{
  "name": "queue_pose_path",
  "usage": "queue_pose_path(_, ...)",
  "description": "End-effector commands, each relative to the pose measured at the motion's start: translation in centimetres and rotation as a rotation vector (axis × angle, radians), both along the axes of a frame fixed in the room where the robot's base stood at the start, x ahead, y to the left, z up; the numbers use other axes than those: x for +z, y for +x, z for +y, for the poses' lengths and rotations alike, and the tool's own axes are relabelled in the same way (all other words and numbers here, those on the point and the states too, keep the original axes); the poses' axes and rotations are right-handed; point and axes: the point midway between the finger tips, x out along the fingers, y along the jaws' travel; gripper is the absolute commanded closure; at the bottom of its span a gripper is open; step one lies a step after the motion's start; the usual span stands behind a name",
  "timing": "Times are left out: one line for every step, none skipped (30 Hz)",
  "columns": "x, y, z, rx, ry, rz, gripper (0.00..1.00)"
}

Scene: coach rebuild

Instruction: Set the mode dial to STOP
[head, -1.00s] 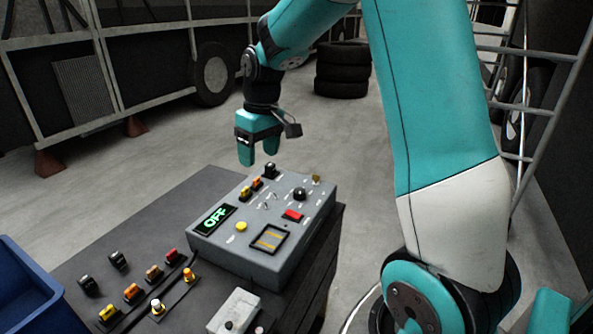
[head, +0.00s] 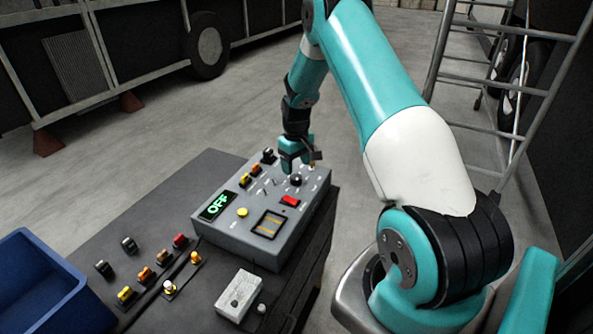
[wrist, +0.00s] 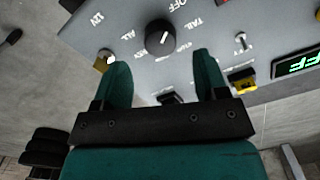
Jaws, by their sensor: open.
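The mode dial (head: 296,180) is a round black knob on the grey control box (head: 207,228), towards its far right. In the wrist view the dial (wrist: 160,37) has a white pointer mark and printed labels around it. ALL and TAIL can be read upside down; others are too small, and I cannot make out STOP. My gripper (head: 297,168) points down just over the dial in the head view. In the wrist view my gripper (wrist: 162,68) is open and empty, its fingers to either side of and below the dial in the picture. I cannot tell the height gap.
The box has a green display (head: 216,206) reading OFF, a red switch (head: 290,201), a yellow button (head: 242,212) and toggles. A brass-coloured part (wrist: 105,62) stands by the left finger. A blue bin (head: 40,285) and several loose parts lie left.

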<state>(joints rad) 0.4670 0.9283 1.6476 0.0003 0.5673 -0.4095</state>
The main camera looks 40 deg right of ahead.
Motion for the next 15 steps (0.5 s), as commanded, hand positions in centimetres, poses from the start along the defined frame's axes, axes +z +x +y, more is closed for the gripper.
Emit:
queue_pose_path(-0.8, 0.0, 0.0, 0.0, 0.001, 0.003, 0.33)
queue_pose_path(-1.3, 0.0, 0.0, 0.0, 0.001, 0.003, 0.33)
queue_pose_path(-2.0, 0.0, 0.1, 0.0, 0.001, 0.002, 0.33)
queue_pose_path(-2.5, 0.0, 0.1, 0.0, 0.001, 0.002, 0.33)
queue_pose_path(-2.9, 0.0, 0.1, 0.0, 0.001, 0.002, 0.33)
queue_pose_path(-3.3, 0.0, 0.0, 0.001, 0.0, 0.0, 0.33)
queue_pose_path(-3.7, 0.0, 0.0, 0.001, 0.0, 0.0, 0.33)
queue_pose_path(-3.9, 0.1, 0.0, 0.001, 0.0, 0.0, 0.33)
queue_pose_path(-4.2, 0.0, 0.0, 0.001, 0.0, -0.001, 0.33)
queue_pose_path(-4.4, 0.0, 0.0, 0.001, 0.0, 0.0, 0.33)
queue_pose_path(-4.5, 0.0, 0.0, 0.001, 0.0, 0.0, 0.33)
queue_pose_path(-4.7, 0.0, 0.0, 0.001, 0.0, -0.001, 0.33)
queue_pose_path(-4.7, 0.0, 0.0, 0.001, 0.0, -0.001, 0.33)
queue_pose_path(-4.8, 0.0, 0.0, 0.001, 0.0, -0.002, 0.33)
queue_pose_path(-4.8, 0.1, 0.0, 0.001, -0.001, -0.002, 0.33)
